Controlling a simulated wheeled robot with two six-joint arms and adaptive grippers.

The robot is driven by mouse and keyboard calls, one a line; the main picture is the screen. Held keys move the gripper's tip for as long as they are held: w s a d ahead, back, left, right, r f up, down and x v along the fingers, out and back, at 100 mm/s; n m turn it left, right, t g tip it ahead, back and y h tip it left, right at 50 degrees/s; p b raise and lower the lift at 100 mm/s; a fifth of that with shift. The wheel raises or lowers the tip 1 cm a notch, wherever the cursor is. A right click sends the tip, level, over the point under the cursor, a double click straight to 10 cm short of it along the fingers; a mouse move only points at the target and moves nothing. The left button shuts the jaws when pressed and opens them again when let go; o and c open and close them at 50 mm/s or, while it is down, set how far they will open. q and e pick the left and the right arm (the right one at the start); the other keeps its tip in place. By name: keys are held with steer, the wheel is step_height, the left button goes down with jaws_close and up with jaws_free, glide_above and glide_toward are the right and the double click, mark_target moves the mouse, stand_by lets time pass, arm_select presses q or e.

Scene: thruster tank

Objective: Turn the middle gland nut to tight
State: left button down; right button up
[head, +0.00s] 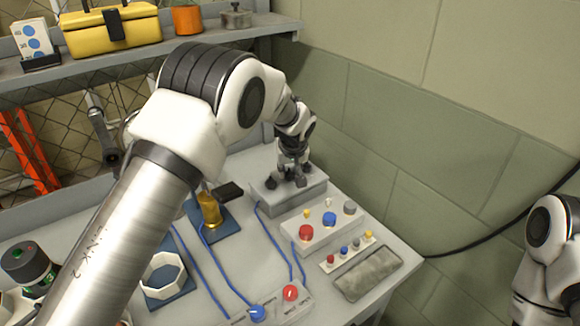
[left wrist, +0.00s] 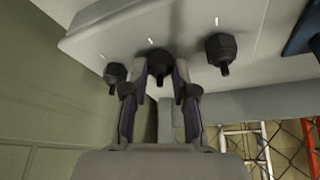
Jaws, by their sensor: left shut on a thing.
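The light grey block (head: 288,200) stands at the back of the bench and carries three dark gland nuts. In the left wrist view, the middle gland nut (left wrist: 160,62) sits between the fingertips of my left gripper (left wrist: 161,76), which is shut on it. The outer nuts, one at left (left wrist: 115,73) and one at right (left wrist: 221,48), are free of the fingers. A short white mark shows on the panel by each nut. In the head view my left gripper (head: 293,160) comes down over the block and partly hides the nuts. My right gripper is out of frame.
A box with red, blue and grey knobs (head: 320,228) and a small knob strip (head: 346,252) stand in front of the block. Blue cables, a brass part (head: 210,210) and a white ring (head: 163,278) lie left. A green wall (head: 400,130) is close at right.

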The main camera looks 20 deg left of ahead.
arm_select(q)
steer(key=m+h+p, duration=0.1)
steer(key=m+p, duration=0.2)
steer(key=shift+s+a+r+p, duration=0.1)
steer(key=shift+r+p, duration=0.1)
steer(key=shift+p, duration=0.15)
steer(key=shift+f+m+h+p, duration=0.15)
steer(key=shift+m+h+p, duration=0.45)
steer(key=shift+m, duration=0.5)
steer(key=shift+a+f+m+t, duration=0.1)
steer(key=shift+m+t, duration=0.2)
steer(key=shift+m, duration=0.2)
steer(key=shift+f+m+h+b, duration=0.25)
steer(key=shift+m+h+b, duration=0.15)
steer(key=shift+m, duration=0.5)
steer(key=m+h+b, duration=0.1)
steer(key=m+b, duration=0.1)
steer(key=m+g+h+b, duration=0.1)
steer(key=m+b, duration=0.2)
steer(key=shift+a+f+b, duration=0.1)
steer(key=shift+f+b, duration=0.05)
steer(key=shift+b, duration=0.15)
steer(key=m+b, duration=0.1)
steer(key=m, duration=0.2)
steer(key=shift+g+h, duration=0.3)
steer(key=shift+g, duration=0.1)
steer(key=shift+r+m+g+b, duration=0.2)
steer(key=shift+m+g+b, duration=0.15)
steer(key=shift+m, duration=0.75)
